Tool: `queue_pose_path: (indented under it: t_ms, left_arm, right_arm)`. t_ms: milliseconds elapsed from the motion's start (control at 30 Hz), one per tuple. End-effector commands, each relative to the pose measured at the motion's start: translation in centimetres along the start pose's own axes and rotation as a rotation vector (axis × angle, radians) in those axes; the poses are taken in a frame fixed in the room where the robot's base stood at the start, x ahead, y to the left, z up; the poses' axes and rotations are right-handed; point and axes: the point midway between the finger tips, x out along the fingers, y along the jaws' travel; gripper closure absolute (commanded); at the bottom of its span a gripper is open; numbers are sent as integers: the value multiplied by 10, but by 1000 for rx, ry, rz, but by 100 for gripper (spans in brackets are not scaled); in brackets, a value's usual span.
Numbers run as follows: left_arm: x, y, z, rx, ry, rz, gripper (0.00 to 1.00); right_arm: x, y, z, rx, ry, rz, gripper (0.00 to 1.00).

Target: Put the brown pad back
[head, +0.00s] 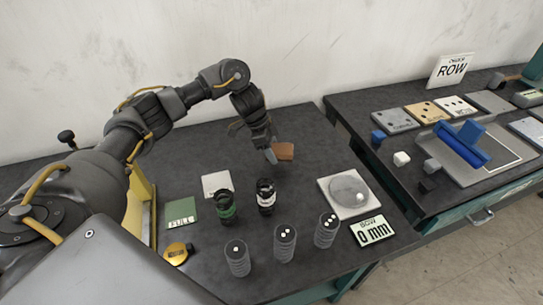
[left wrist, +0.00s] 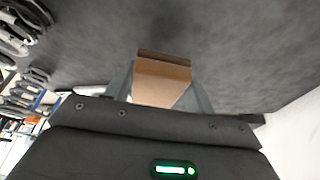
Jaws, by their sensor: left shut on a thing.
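The brown pad (head: 284,151) is a small brown block near the back of the left table. My left gripper (head: 271,155) is shut on it, with the arm reaching down from above. In the left wrist view the brown pad (left wrist: 162,80) sits between the two fingers of the left gripper (left wrist: 160,88), its far end sticking out past them. I cannot tell whether the pad touches the table. My right gripper is not in view.
A right table holds several plates (head: 427,112) and a blue-handled tool (head: 461,142).

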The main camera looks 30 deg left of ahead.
Motion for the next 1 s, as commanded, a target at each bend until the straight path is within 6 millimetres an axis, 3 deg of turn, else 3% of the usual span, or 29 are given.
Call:
queue_pose_path:
  t_ms: [267, 1000]
  left_arm:
    - [29, -1, 12, -3, -2, 2, 67]
    - [42, -1, 17, -2, -2, 1, 67]
  right_arm:
    - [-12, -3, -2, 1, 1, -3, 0]
    - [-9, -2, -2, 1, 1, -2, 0]
